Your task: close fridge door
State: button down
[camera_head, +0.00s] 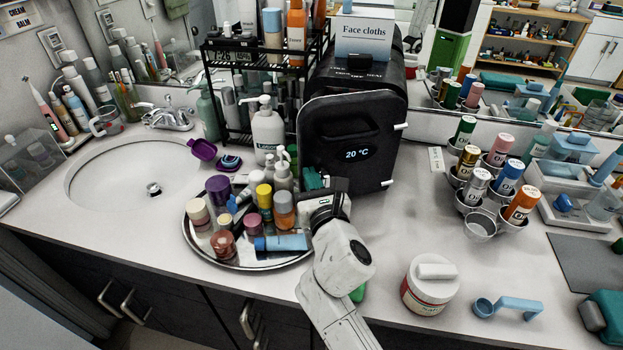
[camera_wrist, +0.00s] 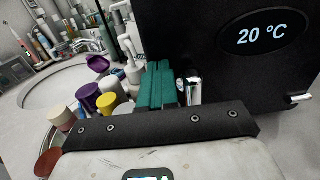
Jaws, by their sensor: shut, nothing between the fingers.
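The small black fridge (camera_head: 360,75) stands at the back middle of the counter. Its door (camera_head: 335,140) faces forward, shows "20 °C" and has white hinge pieces on its right side. The door seems to sit forward of the body at its left edge; I cannot tell how wide any gap is. The door fills the upper right of the wrist view (camera_wrist: 210,65). My gripper (camera_head: 314,180) is low at the door's left edge. Its green fingers (camera_wrist: 157,85) are together and empty. I cannot tell whether they touch the door.
A round tray (camera_head: 190,240) crowded with jars and bottles lies left of my gripper. A soap pump bottle (camera_head: 267,130) and black rack (camera_head: 225,95) stand left of the fridge. A face cloths box (camera_head: 362,35) sits on top. Counter right of the fridge is clear up to the cup holder (camera_head: 480,228).

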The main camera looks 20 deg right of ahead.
jog(key=w+m+h+b, duration=0.1)
jog(key=w+h+b, duration=0.1)
jog(key=w+m+g+h+b, duration=0.1)
jog(key=w+b, duration=0.1)
jog(key=w, duration=0.1)
jog(key=w+d+m+h+b, duration=0.1)
jog(key=w+h+b, duration=0.1)
jog(key=shift+w+d+f+m+g+h, duration=0.1)
jog(key=shift+w+f+m+g+h, duration=0.1)
jog(key=shift+m+g+h, duration=0.15)
jog(key=shift+w+d+r+m+g+h+b, duration=0.25)
jog(key=shift+w+m+h+b, duration=0.1)
jog(key=shift+w+b, duration=0.1)
